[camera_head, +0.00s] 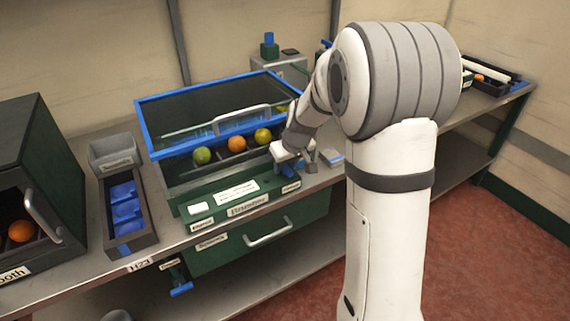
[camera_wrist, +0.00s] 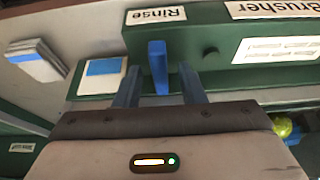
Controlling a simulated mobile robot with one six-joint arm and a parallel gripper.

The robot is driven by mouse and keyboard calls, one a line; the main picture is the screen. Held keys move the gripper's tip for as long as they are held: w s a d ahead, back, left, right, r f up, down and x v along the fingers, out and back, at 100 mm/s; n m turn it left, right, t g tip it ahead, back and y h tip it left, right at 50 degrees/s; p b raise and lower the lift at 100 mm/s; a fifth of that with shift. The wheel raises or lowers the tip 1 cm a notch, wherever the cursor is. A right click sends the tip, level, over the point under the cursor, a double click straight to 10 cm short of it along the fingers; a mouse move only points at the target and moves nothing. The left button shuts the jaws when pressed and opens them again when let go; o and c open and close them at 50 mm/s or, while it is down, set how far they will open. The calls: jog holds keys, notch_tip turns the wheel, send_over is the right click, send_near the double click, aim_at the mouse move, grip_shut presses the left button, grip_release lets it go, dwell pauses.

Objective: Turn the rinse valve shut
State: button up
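The rinse valve's blue handle (camera_wrist: 158,62) stands beside the "Rinse" label (camera_wrist: 157,15) on the green brusher panel in the wrist view, where the labels appear upside down. My gripper (camera_wrist: 159,78) is open, with one blue finger on each side of the handle and a visible gap on both sides. In the head view my gripper (camera_head: 286,168) is low over the right end of the brusher's front panel (camera_head: 236,195). There the handle is hard to tell from my blue fingers.
The blue-rimmed brusher tank (camera_head: 158,137) with several fruits stands behind the panel.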

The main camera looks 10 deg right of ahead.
jog(key=shift+c, duration=0.6)
grip_shut()
jog(key=shift+r+m+p, duration=0.1)
jog(key=shift+m+p, duration=0.3)
jog(key=shift+p, duration=0.05)
jog(key=shift+m+h+p, duration=0.4)
jog(key=shift+m+p, duration=0.1)
jog(key=shift+p, duration=0.05)
jog(key=shift+a+m+p, duration=0.1)
jog(key=shift+m+p, duration=0.25)
jog(key=shift+m, duration=0.25)
jog(key=shift+f+m+h+b, duration=0.2)
jog(key=shift+m+h+b, duration=0.25)
jog(key=shift+m, duration=0.45)
jog(key=shift+m+h+b, duration=0.25)
jog(key=shift+m+b, duration=0.2)
jog(key=shift+m, duration=0.05)
jog(key=shift+r, duration=0.1)
